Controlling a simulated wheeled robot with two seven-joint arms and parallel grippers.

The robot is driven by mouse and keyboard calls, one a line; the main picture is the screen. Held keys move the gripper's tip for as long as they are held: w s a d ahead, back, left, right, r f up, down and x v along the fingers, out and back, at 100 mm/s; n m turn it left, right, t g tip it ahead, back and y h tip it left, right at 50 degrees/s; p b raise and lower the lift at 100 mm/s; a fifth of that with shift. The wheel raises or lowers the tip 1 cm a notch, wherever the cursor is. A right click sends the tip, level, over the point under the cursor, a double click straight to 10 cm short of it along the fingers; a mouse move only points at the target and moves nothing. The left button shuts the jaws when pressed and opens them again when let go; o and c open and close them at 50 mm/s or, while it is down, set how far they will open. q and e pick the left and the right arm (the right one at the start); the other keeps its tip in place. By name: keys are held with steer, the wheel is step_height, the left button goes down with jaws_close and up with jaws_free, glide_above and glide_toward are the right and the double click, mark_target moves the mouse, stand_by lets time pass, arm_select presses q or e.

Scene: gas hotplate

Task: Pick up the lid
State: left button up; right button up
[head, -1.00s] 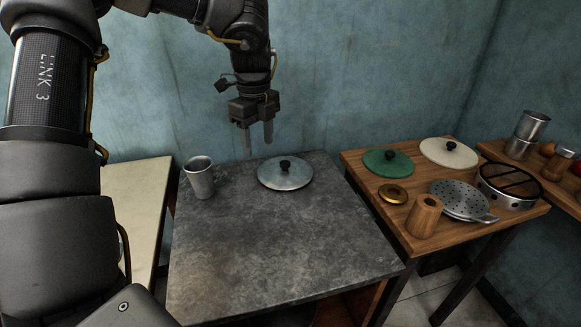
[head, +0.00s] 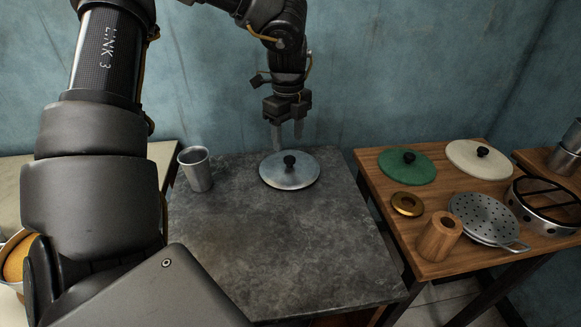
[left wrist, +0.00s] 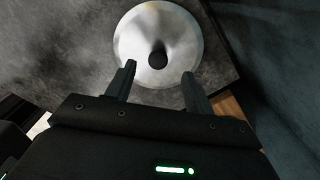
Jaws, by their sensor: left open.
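A round silver metal lid (head: 304,175) with a black knob (head: 290,160) lies on the grey stone-topped table near its back edge. In the left wrist view the lid (left wrist: 180,40) shows beyond the fingertips, with its knob (left wrist: 158,58) roughly between their lines. My left gripper (head: 288,143) is open and empty, pointing down above and just behind the lid; it also shows in the left wrist view (left wrist: 158,72). It does not appear to touch the knob. A green lid (head: 407,170) and a cream lid (head: 470,155) lie on the wooden table. My right gripper is out of view.
A metal cup (head: 196,172) stands left of the silver lid. The wooden table (head: 405,215) at right holds a brass ring (head: 407,204), a wooden holder (head: 438,238), a perforated pan (head: 482,215) and a round burner (head: 545,205). The front of the stone table (head: 290,255) is clear.

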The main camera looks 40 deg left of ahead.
mark_target(290, 158)
arm_select(q)
steer(key=shift+s+d+f, duration=0.15)
steer(key=shift+f, duration=0.25)
steer(key=f, duration=0.4)
steer(key=shift+d+f, duration=0.2)
steer(key=shift+f, duration=0.2)
steer(key=shift+c, duration=0.4)
steer(key=c, duration=1)
